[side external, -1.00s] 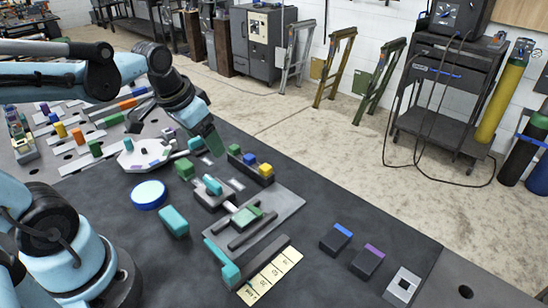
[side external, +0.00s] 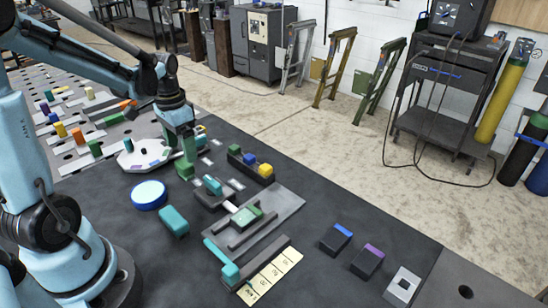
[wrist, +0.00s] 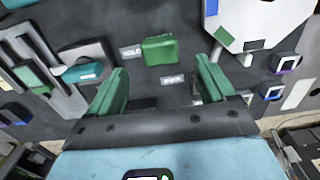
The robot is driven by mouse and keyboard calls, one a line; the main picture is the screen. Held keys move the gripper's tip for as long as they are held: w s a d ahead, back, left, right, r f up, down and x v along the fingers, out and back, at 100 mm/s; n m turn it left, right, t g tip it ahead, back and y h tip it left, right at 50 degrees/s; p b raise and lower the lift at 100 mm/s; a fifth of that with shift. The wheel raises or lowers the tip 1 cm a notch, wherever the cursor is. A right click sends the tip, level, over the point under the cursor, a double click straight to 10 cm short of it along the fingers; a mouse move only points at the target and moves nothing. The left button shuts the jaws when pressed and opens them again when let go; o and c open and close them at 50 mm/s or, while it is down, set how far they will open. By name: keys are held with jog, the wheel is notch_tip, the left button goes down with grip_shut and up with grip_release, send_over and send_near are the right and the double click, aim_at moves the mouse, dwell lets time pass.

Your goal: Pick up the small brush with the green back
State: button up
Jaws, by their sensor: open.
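A small green-backed block (side external: 184,171), which looks like the brush, lies on the dark mat; no bristles can be made out. It also shows in the wrist view (wrist: 158,50), top up, beyond my fingertips and centred between them. My gripper (side external: 188,152) is open and points down close above it, its green fingers apart and empty. In the wrist view my gripper (wrist: 160,78) has one finger on each side, with no visible contact with the block. The exact height gap is hard to tell.
Beside it stand a grey fixture (side external: 288,207) with turquoise handles, a dark rack (side external: 236,158) of coloured blocks, and a white plate (side external: 128,161) with small parts.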

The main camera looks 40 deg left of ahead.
aim_at(184, 163)
jog(key=shift+s+f, duration=0.15)
jog(key=shift+f, duration=3.3)
jog(key=c, duration=1.1)
jog(key=shift+c, duration=0.2)
jog(key=shift+r, duration=0.1)
